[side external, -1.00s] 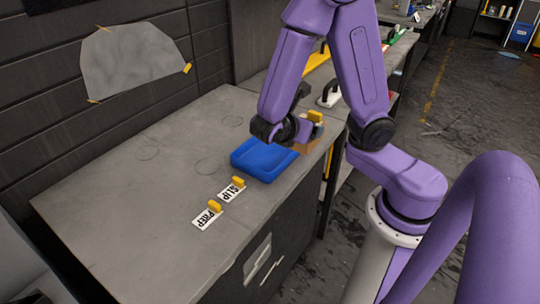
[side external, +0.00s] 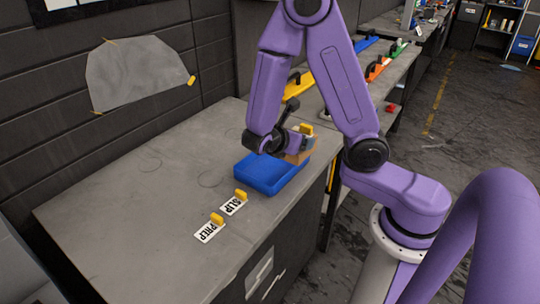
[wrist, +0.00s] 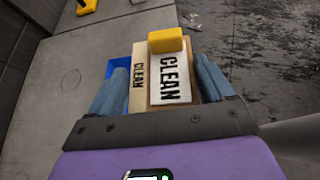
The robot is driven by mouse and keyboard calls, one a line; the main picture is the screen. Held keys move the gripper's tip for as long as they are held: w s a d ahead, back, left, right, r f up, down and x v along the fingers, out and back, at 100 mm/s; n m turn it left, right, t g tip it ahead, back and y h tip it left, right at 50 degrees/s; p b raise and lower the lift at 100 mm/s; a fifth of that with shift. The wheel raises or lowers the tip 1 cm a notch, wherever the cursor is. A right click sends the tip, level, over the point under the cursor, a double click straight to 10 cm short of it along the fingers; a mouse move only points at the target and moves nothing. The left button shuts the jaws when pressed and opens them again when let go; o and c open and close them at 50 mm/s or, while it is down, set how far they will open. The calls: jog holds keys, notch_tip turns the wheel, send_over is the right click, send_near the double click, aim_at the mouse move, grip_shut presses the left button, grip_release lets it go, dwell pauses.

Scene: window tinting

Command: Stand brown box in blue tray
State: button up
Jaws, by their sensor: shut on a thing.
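The brown box (side external: 297,157) is held in my gripper (side external: 290,143) over the far right part of the blue tray (side external: 262,186). In the wrist view, the brown box (wrist: 139,91) sits between my two blue-grey fingers (wrist: 163,75) and has CLEAN printed on it. A white CLEAN card (wrist: 171,78) with a yellow block (wrist: 166,41) shows over the box. I cannot tell whether the card is fixed to it. The tray (wrist: 116,67) shows partly behind the left finger. Whether the box's underside touches the tray floor is hidden.
White PREP (side external: 209,232) and SLIP (side external: 233,206) cards with yellow blocks lie left of the tray on the grey worktop (side external: 120,210). The worktop's left part is clear. Coloured long-handled tools, including a yellow one (side external: 296,90), lie on the bench behind.

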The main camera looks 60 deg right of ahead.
jog(key=w+f, duration=0.2)
jog(key=w, duration=0.1)
jog(key=w+d+f, duration=0.1)
jog(key=w+f, duration=0.2)
jog(key=w+d+f, duration=0.1)
jog(key=w+f, duration=0.2)
jog(key=shift+f, duration=1.5)
jog(key=o, duration=1.4)
jog(key=shift+f, duration=0.15)
jog(key=shift+c, duration=0.2)
